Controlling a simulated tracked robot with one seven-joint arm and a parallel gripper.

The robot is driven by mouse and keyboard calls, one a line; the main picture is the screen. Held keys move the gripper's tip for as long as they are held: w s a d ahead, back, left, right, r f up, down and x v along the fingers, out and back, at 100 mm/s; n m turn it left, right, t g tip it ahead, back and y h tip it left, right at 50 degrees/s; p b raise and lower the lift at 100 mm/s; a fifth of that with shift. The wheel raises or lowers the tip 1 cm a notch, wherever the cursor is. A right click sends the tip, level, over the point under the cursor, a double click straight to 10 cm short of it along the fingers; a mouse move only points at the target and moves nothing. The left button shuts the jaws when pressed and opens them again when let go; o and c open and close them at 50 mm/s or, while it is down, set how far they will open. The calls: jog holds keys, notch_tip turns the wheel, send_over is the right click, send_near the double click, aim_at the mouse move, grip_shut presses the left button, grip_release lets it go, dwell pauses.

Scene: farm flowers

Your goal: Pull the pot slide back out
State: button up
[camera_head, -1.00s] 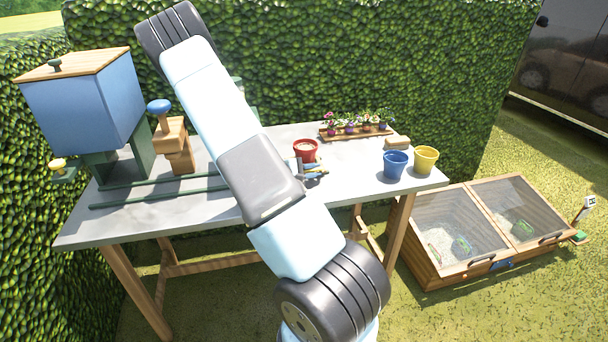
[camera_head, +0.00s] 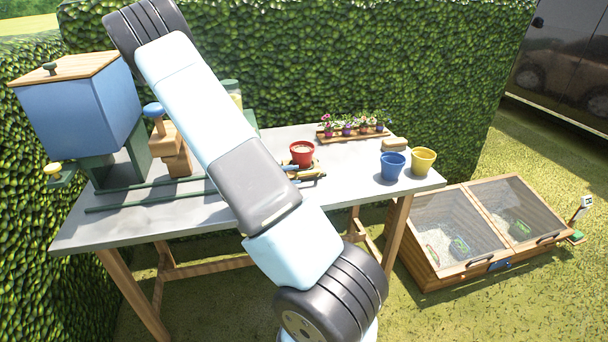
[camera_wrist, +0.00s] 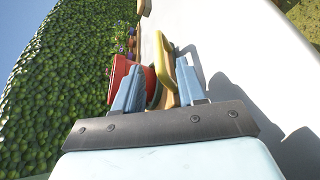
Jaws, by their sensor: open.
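A red pot (camera_head: 302,153) filled with pale material stands upright on the table, on what looks like the slide's small tray, beyond my forearm. It also shows at the left in the wrist view (camera_wrist: 119,76). A yellowish handle-like bar (camera_wrist: 163,66) lies between the fingers of my gripper (camera_wrist: 158,88) in the wrist view. My gripper is open, with a blue finger on each side of the bar; I cannot tell whether either touches it. Green rails (camera_head: 150,199) run along the table at the left. My arm hides the middle of the table and much of the slide.
A blue hopper (camera_head: 77,113) and a wooden block with a blue knob (camera_head: 169,145) stand at the left. A blue pot (camera_head: 391,166), a yellow pot (camera_head: 423,161) and a flower tray (camera_head: 353,134) are at the right. A cold frame (camera_head: 478,236) stands on the grass.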

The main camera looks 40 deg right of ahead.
jog(key=v, duration=0.6)
jog(key=shift+r, duration=0.1)
dwell(0.4)
jog(key=shift+s+r+y, duration=0.1)
jog(key=shift+r+y, duration=0.15)
jog(key=shift+y, duration=0.05)
jog(key=s+a+r+m+t+y, duration=0.1)
jog(key=s+a+r+t+y, duration=0.1)
jog(key=s+a+r+y, duration=0.3)
jog(key=s+a+r+m+t+y, duration=0.2)
jog(key=s+a+r+y, duration=0.3)
jog(key=r, duration=0.9)
jog(key=s+a+r+m+t+y, duration=0.2)
jog(key=s+a+r+y, duration=0.3)
jog(key=s+a+r, duration=0.5)
jog(key=shift+s+a+t, duration=0.2)
jog(key=shift+s+t, duration=0.4)
jog(key=shift+s, duration=0.5)
